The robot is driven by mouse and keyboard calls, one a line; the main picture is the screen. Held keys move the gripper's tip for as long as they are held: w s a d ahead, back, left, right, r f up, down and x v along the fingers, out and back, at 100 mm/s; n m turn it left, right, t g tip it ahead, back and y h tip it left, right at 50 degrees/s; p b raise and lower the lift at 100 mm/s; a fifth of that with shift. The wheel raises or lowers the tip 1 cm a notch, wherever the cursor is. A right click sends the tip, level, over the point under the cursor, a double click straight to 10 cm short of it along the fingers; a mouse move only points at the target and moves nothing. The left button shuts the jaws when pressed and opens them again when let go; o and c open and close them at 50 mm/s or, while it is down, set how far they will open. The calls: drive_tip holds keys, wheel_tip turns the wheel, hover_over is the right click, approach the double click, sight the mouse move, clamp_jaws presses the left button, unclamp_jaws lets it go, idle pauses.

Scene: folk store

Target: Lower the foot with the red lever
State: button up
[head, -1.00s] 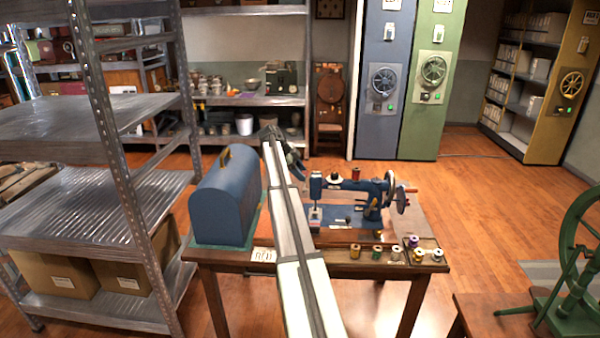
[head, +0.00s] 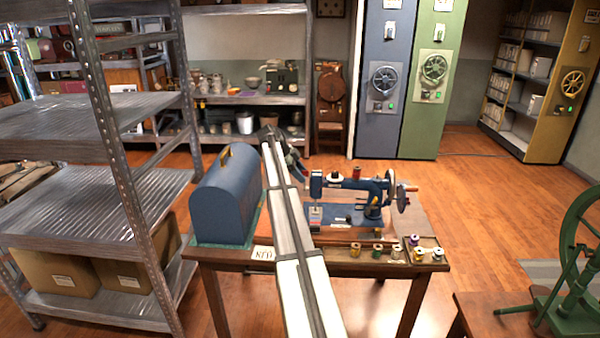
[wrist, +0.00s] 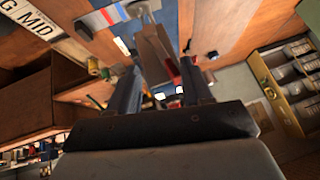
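A blue sewing machine (head: 372,186) stands on a wooden table. The foot below the head is too small to judge. My gripper (head: 298,170) is just left of and behind the needle head. In the wrist view its two fingers (wrist: 158,75) are apart, with a red piece (wrist: 172,68) between or beyond them; contact is unclear.
A blue domed case (head: 224,198) stands on the table at the left, close to my arm. Several thread spools (head: 396,251) line the front right edge. A metal shelf (head: 90,220) is at the left. A green spinning wheel (head: 578,260) stands at the right.

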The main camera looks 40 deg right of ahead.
drive_tip(key=shift+s+a, duration=0.4)
drive_tip(key=shift+f, duration=0.1)
drive_tip(key=shift+s+a+f, duration=0.25)
drive_tip(key=shift+s+a, duration=0.3)
drive_tip(key=shift+s+a+f, duration=0.45)
drive_tip(key=shift+f, duration=0.05)
drive_tip(key=shift+w+d+r, duration=0.25)
drive_tip(key=shift+r, duration=0.05)
idle(0.6)
